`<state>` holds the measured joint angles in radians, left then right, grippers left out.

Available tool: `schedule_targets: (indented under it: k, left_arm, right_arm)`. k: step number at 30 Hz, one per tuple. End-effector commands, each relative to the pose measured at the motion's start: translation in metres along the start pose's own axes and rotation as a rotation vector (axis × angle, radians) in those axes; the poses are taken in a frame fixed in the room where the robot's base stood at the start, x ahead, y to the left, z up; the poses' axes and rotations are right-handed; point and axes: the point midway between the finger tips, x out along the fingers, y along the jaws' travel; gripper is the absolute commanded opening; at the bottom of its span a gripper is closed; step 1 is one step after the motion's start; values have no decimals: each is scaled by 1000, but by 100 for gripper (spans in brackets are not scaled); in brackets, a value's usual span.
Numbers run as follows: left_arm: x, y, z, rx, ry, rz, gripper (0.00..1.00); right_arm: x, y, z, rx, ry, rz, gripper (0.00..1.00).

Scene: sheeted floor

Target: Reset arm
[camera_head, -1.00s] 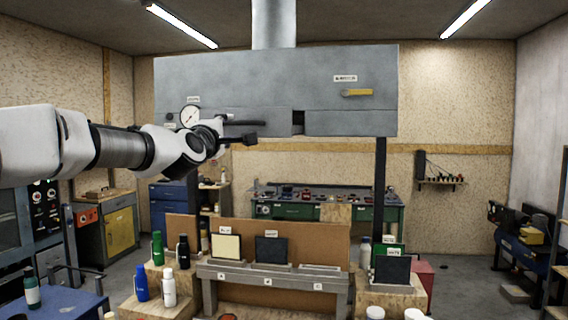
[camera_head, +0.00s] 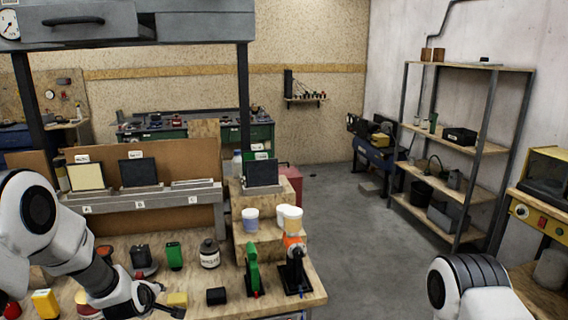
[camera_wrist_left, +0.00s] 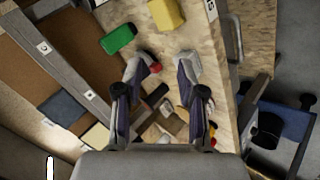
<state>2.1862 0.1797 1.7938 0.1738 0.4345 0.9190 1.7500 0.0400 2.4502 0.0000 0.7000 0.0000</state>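White cups (camera_head: 290,218) stand on a raised wooden block. A shelf rack (camera_head: 455,150) is at the right. Grey floor (camera_head: 345,225) lies open between.

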Motion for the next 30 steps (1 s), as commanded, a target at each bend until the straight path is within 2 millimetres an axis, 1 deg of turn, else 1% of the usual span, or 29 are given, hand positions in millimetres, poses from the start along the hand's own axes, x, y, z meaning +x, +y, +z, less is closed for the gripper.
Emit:
schedule_targets:
  k: [1,2,3,4,5,6,8,9,11,12,14,15,16,18,19,21,23,30]
  left_arm:
    - [11,-44,24,50,-33,-68,39]
    - [14,-68,37,80,-53,-104,39]
    - [16,-101,54,126,-82,-154,39]
    - [16,-125,67,161,-105,-191,39]
    - [15,-150,79,196,-130,-228,39]
    - [12,-183,95,247,-165,-276,39]
    - [1,-232,119,330,-225,-346,39]
    - [-9,-264,134,387,-269,-391,39]
    - [-29,-311,155,481,-344,-455,39]
    - [-46,-340,168,549,-400,-493,39]
    - [-77,-380,184,661,-494,-540,39]
    - [-100,-399,192,743,-559,-557,39]
    - [-118,-409,196,810,-608,-560,39]
    - [-155,-417,200,990,-714,-519,39]
    - [-159,-417,201,1051,-736,-491,39]
    - [-153,-413,201,1147,-748,-438,39]
    - [-152,-412,200,1181,-754,-424,39]
    - [-152,-412,200,1187,-756,-423,39]
  right_arm:
    - [6,0,0,0,0,0,40]
    - [8,0,0,0,0,0,40]
    - [10,0,0,0,0,0,40]
    - [12,0,0,0,0,0,40]
    - [14,0,0,0,0,0,40]
    - [16,0,0,0,0,0,40]
    - [20,0,0,0,0,0,40]
    - [22,0,0,0,0,0,40]
    - [25,0,0,0,0,0,40]
    - [28,0,0,0,0,0,40]
    - [30,0,0,0,0,0,40]
    - [30,0,0,0,0,0,40]
    - [30,0,0,0,0,0,40]
    - [28,0,0,0,0,0,40]
    - [29,0,0,0,0,0,40]
    - [29,0,0,0,0,0,40]
    - [29,0,0,0,0,0,40]
    - [29,0,0,0,0,0,40]
